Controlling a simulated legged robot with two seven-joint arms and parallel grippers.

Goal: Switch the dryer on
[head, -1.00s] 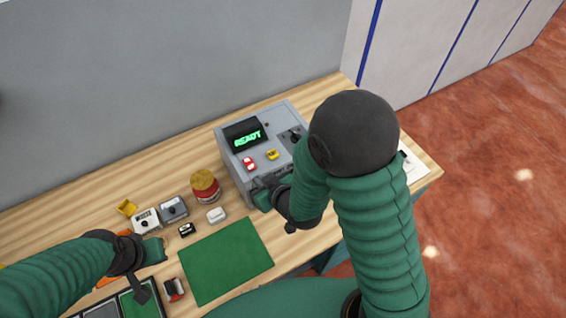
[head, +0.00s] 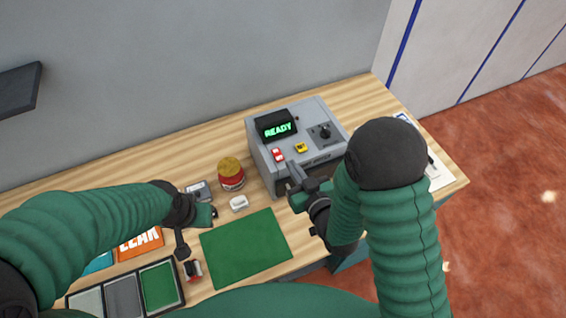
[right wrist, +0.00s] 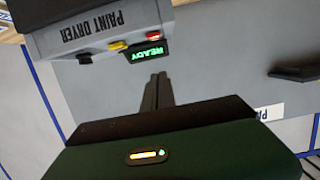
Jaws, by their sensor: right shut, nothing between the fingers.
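The paint dryer (head: 318,162) is a grey box at the back of the bench. Its lit screen (head: 277,129) reads READY in green. A red switch (head: 278,155), a yellow switch (head: 301,147) and a black knob (head: 325,132) sit on its top. The right wrist view shows the dryer (right wrist: 85,35) at upper left, tilted, with the PAINT DRYER label. My right gripper (head: 291,172) is shut and empty at the dryer's front, just below the red switch; its fingers (right wrist: 158,82) also show in the wrist view. I cannot tell whether it touches. My left gripper (head: 208,214) is over the bench's left; its fingers are unclear.
A red jar with a yellow lid (head: 231,174) and a small white block (head: 239,203) stand left of the dryer. A green mat (head: 246,248) lies in front. A compartment tray (head: 182,292) is at front left. White paper (head: 438,172) lies at right.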

